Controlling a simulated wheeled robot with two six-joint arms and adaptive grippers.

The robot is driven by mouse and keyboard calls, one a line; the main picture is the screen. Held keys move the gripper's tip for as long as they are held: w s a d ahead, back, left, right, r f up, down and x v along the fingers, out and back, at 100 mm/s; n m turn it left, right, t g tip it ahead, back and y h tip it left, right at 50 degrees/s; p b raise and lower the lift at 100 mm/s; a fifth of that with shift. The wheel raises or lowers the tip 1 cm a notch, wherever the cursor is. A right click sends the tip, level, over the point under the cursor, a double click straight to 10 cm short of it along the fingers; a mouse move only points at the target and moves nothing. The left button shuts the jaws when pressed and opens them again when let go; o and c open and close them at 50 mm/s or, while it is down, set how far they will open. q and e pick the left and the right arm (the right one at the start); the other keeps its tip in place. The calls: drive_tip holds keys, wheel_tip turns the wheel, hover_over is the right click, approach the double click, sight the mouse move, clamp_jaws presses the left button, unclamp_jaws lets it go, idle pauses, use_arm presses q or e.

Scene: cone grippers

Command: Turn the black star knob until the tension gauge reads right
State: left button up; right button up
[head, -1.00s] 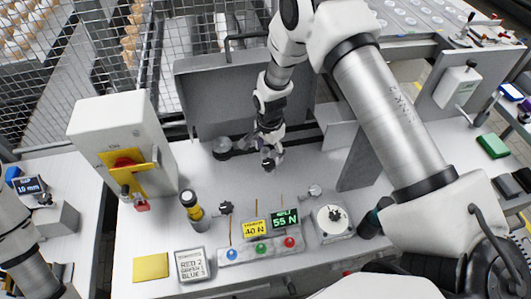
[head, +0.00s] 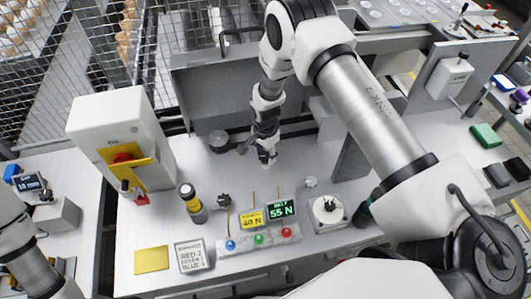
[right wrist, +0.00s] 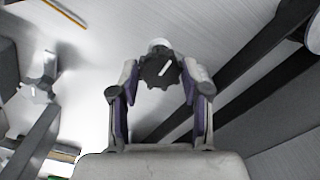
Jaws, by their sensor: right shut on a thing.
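The black star knob (right wrist: 160,70) with a white mark shows between the fingers of my right gripper (right wrist: 160,88) in the right wrist view. The gripper is shut on it. In the head view my right gripper (head: 267,160) points down at the bench behind the gauge, and the knob there is mostly hidden by it. The green tension display (head: 282,209) reads 55 N. The yellow sign (head: 252,219) beside it reads 40 N. My left gripper is out of view.
A strip with blue, green and red buttons (head: 259,240) lies in front of the displays. Other black knobs stand at left (head: 224,200) and on a white dial box (head: 328,209). A yellow-black post (head: 191,202) and a white switch box (head: 121,140) stand left.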

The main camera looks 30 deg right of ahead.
drive_tip(key=shift+s+f, duration=0.15)
drive_tip(key=shift+f, duration=0.05)
drive_tip(key=n+b, duration=0.2)
drive_tip(key=n, duration=0.1)
drive_tip(key=shift+f, duration=0.1)
drive_tip(key=n+b, duration=0.2)
drive_tip(key=n, duration=0.3)
drive_tip(key=shift+b, duration=0.3)
drive_tip(key=n+b, duration=0.1)
drive_tip(key=n, duration=0.4)
drive_tip(key=shift+b, duration=0.4)
drive_tip(key=n+b, duration=0.1)
drive_tip(key=n, duration=0.3)
drive_tip(key=shift+n, duration=0.3)
